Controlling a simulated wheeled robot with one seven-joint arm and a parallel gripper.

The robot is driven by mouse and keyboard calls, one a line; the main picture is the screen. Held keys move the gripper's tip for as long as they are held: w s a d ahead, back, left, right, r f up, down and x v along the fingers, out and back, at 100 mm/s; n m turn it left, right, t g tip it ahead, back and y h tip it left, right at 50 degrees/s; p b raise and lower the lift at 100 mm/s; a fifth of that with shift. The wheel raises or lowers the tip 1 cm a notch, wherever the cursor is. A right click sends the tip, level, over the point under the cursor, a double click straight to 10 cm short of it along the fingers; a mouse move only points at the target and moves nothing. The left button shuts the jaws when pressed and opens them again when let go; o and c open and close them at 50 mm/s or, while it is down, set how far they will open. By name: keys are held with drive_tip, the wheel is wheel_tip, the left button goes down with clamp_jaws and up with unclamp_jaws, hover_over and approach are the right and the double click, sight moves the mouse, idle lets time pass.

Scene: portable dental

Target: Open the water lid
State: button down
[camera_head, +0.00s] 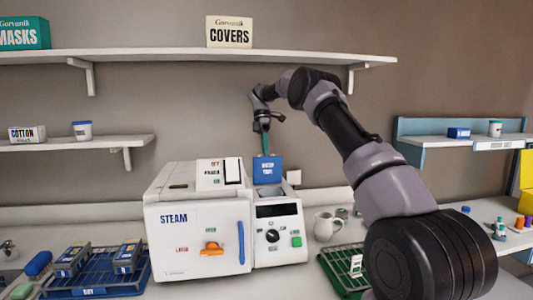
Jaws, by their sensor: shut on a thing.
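The water lid (268,171) is a blue panel with a small white label, at the top back of the white steam machine (197,237). It looks raised, with its labelled face toward the camera. My gripper (265,128) is above the lid, pointing down, and is shut on the teal upright piece that rises from the lid's top. The fingertips are small and dark, so the exact contact is hard to see.
The machine has a front panel with a black dial (273,236) and a blue door handle (241,242). A white pitcher (326,225) and a green rack (345,268) stand to the right. A blue rack (88,284) is at the left. A shelf (190,56) runs above.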

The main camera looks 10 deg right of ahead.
drive_tip(key=shift+w+d+f, duration=0.1)
drive_tip(key=shift+w+f, duration=0.15)
drive_tip(key=shift+f, duration=0.1)
drive_tip(key=c, duration=0.9)
unclamp_jaws()
drive_tip(key=shift+r, duration=0.2)
